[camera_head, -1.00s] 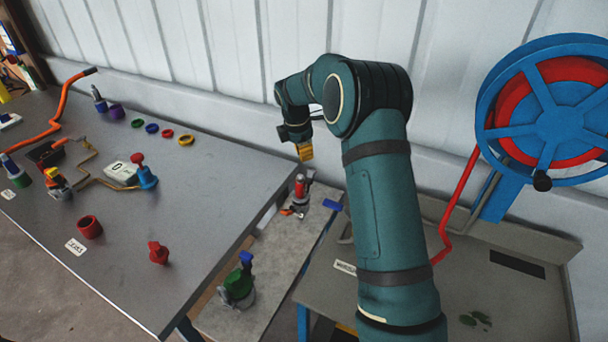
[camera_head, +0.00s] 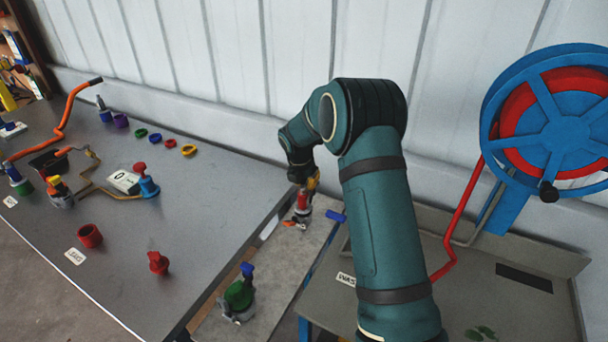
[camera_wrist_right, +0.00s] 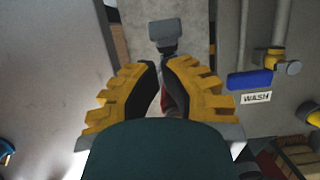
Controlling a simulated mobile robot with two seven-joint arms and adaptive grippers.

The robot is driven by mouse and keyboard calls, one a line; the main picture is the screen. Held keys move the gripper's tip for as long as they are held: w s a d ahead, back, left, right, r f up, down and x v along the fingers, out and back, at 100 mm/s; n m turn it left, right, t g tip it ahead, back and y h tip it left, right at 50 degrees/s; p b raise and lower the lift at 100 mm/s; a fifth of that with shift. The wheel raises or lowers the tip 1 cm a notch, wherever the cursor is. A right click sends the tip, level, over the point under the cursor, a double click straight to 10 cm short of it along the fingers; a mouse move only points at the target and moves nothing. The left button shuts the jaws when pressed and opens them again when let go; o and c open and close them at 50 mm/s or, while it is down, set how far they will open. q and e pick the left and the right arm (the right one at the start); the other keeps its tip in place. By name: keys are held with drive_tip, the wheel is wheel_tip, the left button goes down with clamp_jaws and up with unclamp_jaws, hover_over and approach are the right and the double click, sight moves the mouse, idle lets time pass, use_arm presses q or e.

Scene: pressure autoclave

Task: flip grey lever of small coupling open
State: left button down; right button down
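A small coupling (camera_head: 303,203) with a red upper body and grey base stands on the narrow grey shelf between the two tables. An orange part shows at its base. My right gripper (camera_wrist_right: 163,75) is directly above it, pointing down; in the head view its yellow fingers (camera_head: 313,182) are partly behind my wrist. In the right wrist view the fingertips are a narrow gap apart, with red (camera_wrist_right: 169,98) showing between them; contact is unclear. A grey lever-like piece (camera_wrist_right: 166,33) on a dark stem lies just beyond the fingertips. My left gripper is out of view.
A green coupling with a blue top (camera_head: 240,295) stands nearer on the same shelf. The left table (camera_head: 200,215) carries several coloured fittings and rings. A blue handle (camera_head: 336,215) sits by the right table, near the WASH label (camera_wrist_right: 256,98). A blue-red reel (camera_head: 550,130) stands right.

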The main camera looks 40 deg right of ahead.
drive_tip(key=shift+x, duration=1.05)
